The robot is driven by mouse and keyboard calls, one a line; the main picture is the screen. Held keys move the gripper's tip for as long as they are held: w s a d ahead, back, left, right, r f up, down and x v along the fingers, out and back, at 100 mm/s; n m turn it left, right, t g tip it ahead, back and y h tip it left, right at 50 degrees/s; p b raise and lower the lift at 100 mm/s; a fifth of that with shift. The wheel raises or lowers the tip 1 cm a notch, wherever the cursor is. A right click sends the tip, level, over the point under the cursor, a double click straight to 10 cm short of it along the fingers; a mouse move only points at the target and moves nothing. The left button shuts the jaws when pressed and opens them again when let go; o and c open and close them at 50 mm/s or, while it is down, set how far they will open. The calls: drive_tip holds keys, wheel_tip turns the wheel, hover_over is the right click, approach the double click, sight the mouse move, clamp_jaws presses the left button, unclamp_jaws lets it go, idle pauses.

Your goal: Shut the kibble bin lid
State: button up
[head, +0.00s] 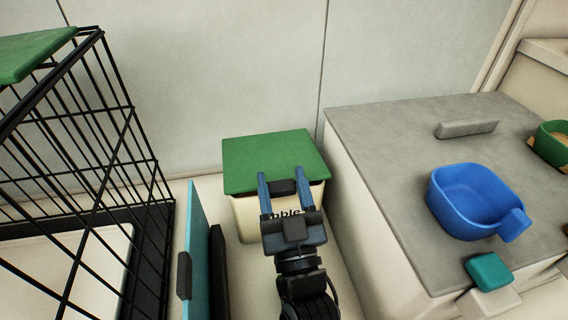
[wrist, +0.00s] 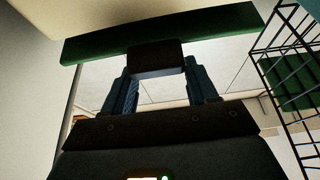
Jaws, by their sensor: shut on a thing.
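The kibble bin (head: 247,222) is a cream box with dark lettering on its front, partly hidden by my gripper. Its green lid (head: 270,155) lies over the top, with a dark strip under its front right edge. I cannot tell whether the lid is fully down. My gripper (head: 281,176) is at the front of the lid, its two blue fingers on either side of the black handle (head: 284,187). In the wrist view the handle (wrist: 155,58) sits between the fingers, against the green lid edge (wrist: 215,25).
A black wire cage (head: 130,130) with a green top piece stands at the left. A teal panel (head: 196,250) stands beside it. At the right, a grey-topped counter (head: 380,130) holds a blue scoop-like bowl (head: 470,200), a grey block (head: 467,129) and a green bowl (head: 552,140).

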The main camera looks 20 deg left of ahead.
wheel_tip(320, 180, down, 2)
drive_tip(key=shift+s+d+f+b, duration=0.1)
drive_tip(key=shift+s+f+b, duration=0.1)
drive_tip(key=shift+b, duration=0.2)
drive_tip(key=o, duration=1.4)
drive_tip(key=shift+w+r, duration=0.1)
drive_tip(key=s+d+p, duration=0.1)
drive_tip(key=s+d, duration=0.1)
drive_tip(key=s, duration=0.2)
drive_tip(key=s+d+p, duration=0.1)
drive_tip(key=s+d, duration=0.2)
drive_tip(key=s, duration=0.1)
drive_tip(key=s+d+f+p, duration=0.1)
drive_tip(key=s+d+p, duration=0.1)
drive_tip(key=s+d, duration=0.1)
drive_tip(key=shift+s+d+f, duration=0.1)
drive_tip(key=shift+s+d, duration=0.05)
drive_tip(key=shift+s, duration=0.5)
drive_tip(key=shift+d, duration=0.1)
